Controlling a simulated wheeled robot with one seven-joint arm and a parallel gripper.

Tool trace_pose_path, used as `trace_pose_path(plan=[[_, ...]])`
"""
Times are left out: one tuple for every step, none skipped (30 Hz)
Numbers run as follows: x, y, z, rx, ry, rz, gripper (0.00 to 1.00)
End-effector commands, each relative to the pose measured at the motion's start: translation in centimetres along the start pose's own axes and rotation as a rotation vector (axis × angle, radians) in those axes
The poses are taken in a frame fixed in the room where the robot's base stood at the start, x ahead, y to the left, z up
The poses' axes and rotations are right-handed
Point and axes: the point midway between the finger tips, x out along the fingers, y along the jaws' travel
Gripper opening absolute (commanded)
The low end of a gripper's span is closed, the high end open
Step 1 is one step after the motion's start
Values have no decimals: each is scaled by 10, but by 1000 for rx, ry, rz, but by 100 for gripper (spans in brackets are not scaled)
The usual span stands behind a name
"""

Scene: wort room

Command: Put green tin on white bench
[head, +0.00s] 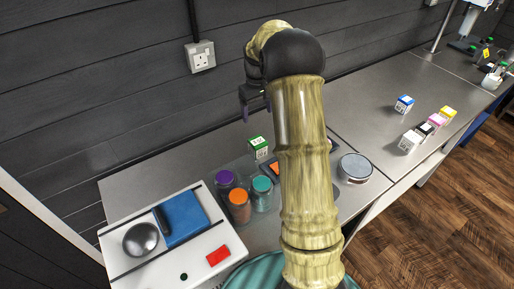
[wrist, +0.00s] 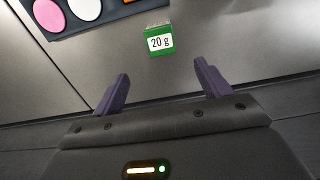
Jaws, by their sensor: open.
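The green tin (head: 258,147) is a small box with a green top and a white label, standing on the steel counter near the wall. My gripper (head: 255,110) is open and empty above the counter near the tin. In the wrist view, the tin lies beyond and between my two purple fingertips (wrist: 161,70), apart from them. A white bench-like surface (head: 130,270) is at the lower left, with a blue pad, a metal bowl and a red block on it.
Jars with purple (head: 225,179), orange (head: 238,198) and teal (head: 262,186) lids stand between the tin and the white surface. A dark tray with coloured discs (wrist: 110,22) lies near the tin. A round lidded container (head: 356,168) and several small boxes are to the right.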

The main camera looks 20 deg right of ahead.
Motion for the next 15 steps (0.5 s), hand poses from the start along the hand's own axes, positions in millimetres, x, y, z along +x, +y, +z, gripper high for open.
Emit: trace_pose_path(plan=[[0, 0, 0, 1, 0, 0, 76], [0, 0, 0, 1, 1, 0, 76], [0, 0, 0, 1, 1, 0, 76], [0, 0, 0, 1, 1, 0, 76], [0, 0, 0, 1, 1, 0, 76], [2, 0, 0, 1, 0, 0, 76], [4, 0, 0, 0, 0, 0, 76], [6, 0, 0, 0, -1, 0, 76], [10, -1, 0, 0, -1, 0, 76], [14, -1, 0, 0, -2, -1, 76], [19, -1, 0, 0, -2, -1, 76], [25, -1, 1, 0, -3, -1, 76], [31, -1, 0, 0, -3, -1, 76], [36, -1, 0, 0, -3, -1, 76], [43, -1, 0, 0, -3, -1, 76]])
